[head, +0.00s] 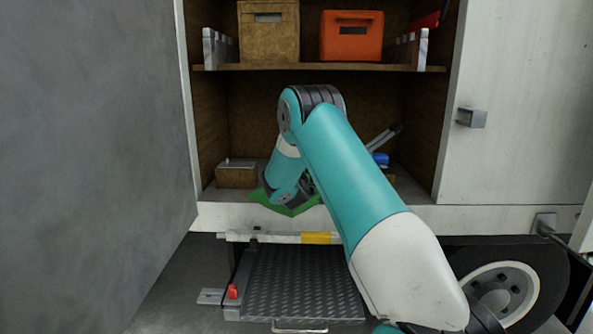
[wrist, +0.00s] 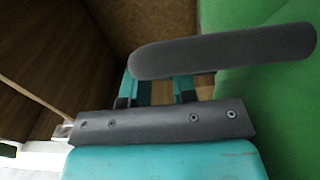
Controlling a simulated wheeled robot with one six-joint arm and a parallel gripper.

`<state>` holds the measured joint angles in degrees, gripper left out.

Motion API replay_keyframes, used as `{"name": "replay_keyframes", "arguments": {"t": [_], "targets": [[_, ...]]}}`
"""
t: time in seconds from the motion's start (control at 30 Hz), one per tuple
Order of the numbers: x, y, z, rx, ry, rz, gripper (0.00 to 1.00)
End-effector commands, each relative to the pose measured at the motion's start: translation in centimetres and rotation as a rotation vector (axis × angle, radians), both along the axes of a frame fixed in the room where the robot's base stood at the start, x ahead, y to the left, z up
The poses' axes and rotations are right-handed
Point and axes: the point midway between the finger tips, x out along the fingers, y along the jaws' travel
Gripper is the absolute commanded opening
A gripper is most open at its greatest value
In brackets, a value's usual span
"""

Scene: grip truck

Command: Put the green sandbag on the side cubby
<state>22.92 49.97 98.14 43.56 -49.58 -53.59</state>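The green sandbag (head: 297,210) shows in the head view as a green patch at the front edge of the side cubby's lower floor (head: 408,188). Most of it is hidden behind my wrist. In the wrist view the sandbag (wrist: 285,110) fills the right side, close against or just behind a long grey finger of my gripper (wrist: 225,50). Only one finger shows clearly, so its grip on the bag cannot be made out. In the head view the fingers are hidden by my arm, which reaches into the cubby opening.
A tan crate (head: 268,40) and an orange crate (head: 351,48) stand on the upper shelf (head: 300,67). A small brown box (head: 237,177) sits left on the lower floor; a blue item (head: 381,158) is at right. A large grey panel (head: 80,160) stands at left; a tread plate step (head: 300,285) is below.

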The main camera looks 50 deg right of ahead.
Motion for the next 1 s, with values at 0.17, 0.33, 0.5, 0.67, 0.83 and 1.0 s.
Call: {"name": "replay_keyframes", "arguments": {"t": [0.17,0.33,0.5,0.67,0.83,1.0], "targets": [[0.0,0.0,0.1,0.000,0.000,0.000,0.42],[0.0,0.0,0.2,0.000,0.000,0.000,0.42],[-0.8,1.1,0.1,0.000,0.003,0.001,0.42],[-3.0,3.8,-0.2,0.000,0.003,0.004,0.42],[-5.4,6.6,-0.2,-0.001,0.002,0.003,0.42],[-7.1,8.4,0.0,0.000,0.001,0.001,0.42]]}}
